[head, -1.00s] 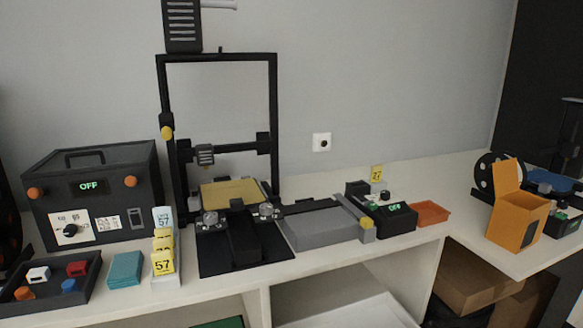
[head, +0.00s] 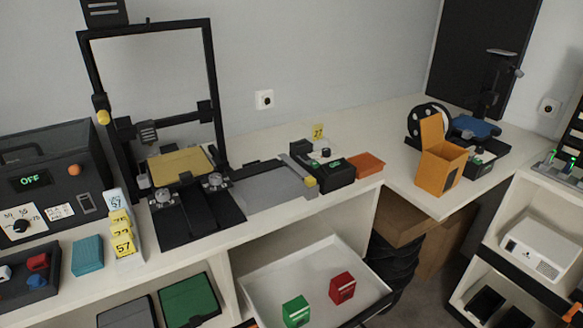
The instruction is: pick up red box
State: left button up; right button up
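A red box (head: 342,288) stands upright in the white tray (head: 262,279) on the shelf under the bench, toward the tray's right side. A green box (head: 296,311) stands in the same tray, to its left and nearer to me. Neither of my grippers shows in the head view.
Dark and green flat bins (head: 190,300) lie on the shelf left of the tray. The bench above carries a 3D printer (head: 155,120), an open orange carton (head: 441,170) and an orange-red tray (head: 367,164). Cardboard boxes (head: 402,218) are under the bench corner. A white shelf unit (head: 530,196) stands at right.

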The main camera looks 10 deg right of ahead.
aim_at(341, 287)
jog(key=l+z, duration=0.15)
jog(key=z, duration=0.65)
jog(key=k, duration=0.05)
